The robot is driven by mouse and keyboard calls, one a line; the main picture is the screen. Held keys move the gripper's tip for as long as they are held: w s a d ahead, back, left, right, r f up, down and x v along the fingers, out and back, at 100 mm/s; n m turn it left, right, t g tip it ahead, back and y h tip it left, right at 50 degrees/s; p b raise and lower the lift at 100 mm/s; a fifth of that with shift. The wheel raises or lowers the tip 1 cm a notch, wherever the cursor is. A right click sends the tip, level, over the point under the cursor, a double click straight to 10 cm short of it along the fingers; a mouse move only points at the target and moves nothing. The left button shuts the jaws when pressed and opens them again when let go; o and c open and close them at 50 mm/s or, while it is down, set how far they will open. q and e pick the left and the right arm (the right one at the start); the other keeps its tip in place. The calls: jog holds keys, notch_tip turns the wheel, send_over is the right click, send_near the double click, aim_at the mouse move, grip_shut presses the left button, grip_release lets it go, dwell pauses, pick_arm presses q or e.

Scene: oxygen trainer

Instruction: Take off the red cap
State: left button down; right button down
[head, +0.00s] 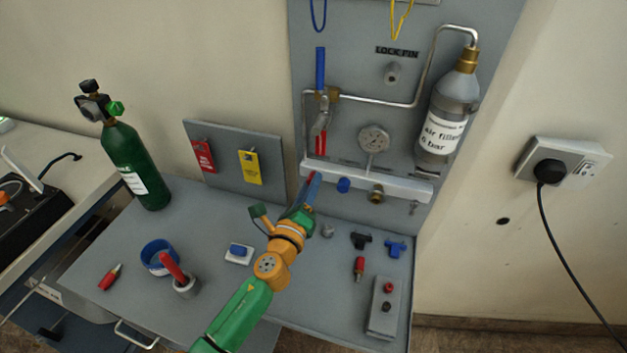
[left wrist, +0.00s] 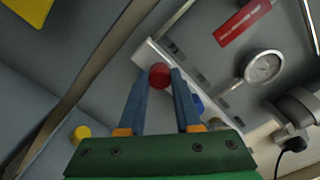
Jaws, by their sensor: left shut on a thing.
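The red cap (left wrist: 159,75) sits at the end of the white manifold bar (left wrist: 152,55) in the left wrist view. My left gripper (head: 312,181) reaches up to the left end of the white manifold bar (head: 395,185) on the grey panel. In the left wrist view its two blue fingers (left wrist: 159,80) stand on either side of the red cap, shut on it. In the head view the fingers mostly hide the cap. I cannot tell whether the cap is still seated on the bar. My right gripper is not in view.
A blue cap (head: 343,185) and a brass fitting (head: 376,193) sit on the bar to the right. A pressure gauge (head: 374,140), a red-handled valve (head: 320,143) and an air bottle (head: 448,115) are above. A green cylinder (head: 133,165) and several small parts stand on the bench.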

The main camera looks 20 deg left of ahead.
pick_arm(q)
jog(key=n, duration=1.8)
jog(key=shift+s, duration=0.1)
jog(key=c, duration=0.6)
grip_release()
